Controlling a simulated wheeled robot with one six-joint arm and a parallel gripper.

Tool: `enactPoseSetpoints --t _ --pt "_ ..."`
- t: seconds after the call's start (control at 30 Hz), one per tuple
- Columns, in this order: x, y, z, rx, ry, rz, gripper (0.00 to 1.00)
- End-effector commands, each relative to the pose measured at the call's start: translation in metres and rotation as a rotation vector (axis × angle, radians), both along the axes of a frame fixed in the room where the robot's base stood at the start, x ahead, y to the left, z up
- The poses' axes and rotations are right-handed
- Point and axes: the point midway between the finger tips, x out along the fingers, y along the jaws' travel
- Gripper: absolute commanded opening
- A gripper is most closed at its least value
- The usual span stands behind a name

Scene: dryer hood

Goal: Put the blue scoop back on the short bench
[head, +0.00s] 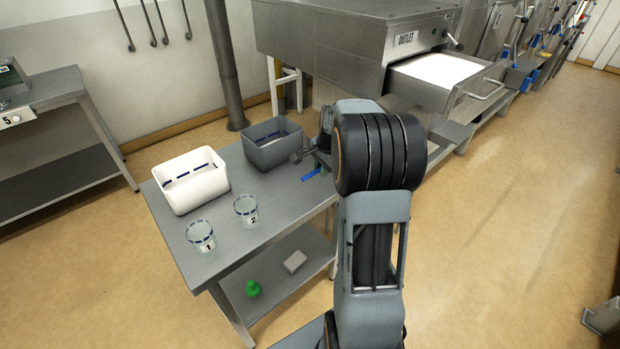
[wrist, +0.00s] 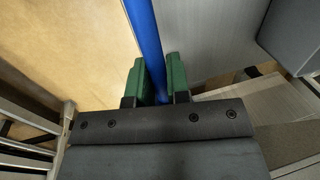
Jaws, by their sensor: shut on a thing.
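The blue scoop (head: 311,175) shows as a short blue piece over the right edge of the short grey bench (head: 285,197) in the head view. In the wrist view its long blue handle (wrist: 145,35) runs up between the green finger pads of my gripper (wrist: 158,72), which is shut on it. In the head view my gripper is mostly hidden behind my arm. The scoop's bowl cannot be made out, and I cannot tell whether the scoop touches the bench top.
On the bench stand a white bin (head: 190,190), a grey bin (head: 270,153) and two clear cups marked 1 (head: 201,240) and 2 (head: 246,212). The bench's middle and right front are clear. The steel dryer (head: 340,35) with an open outlet drawer (head: 470,90) stands behind.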

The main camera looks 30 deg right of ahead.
Motion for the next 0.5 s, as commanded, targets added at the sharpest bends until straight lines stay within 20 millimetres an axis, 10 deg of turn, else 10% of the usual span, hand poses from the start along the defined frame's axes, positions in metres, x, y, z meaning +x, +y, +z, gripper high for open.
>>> enactPoseSetpoints --t 0.5 --pt "0.057 0.01 -0.058 -0.001 -0.002 0.002 0.0"
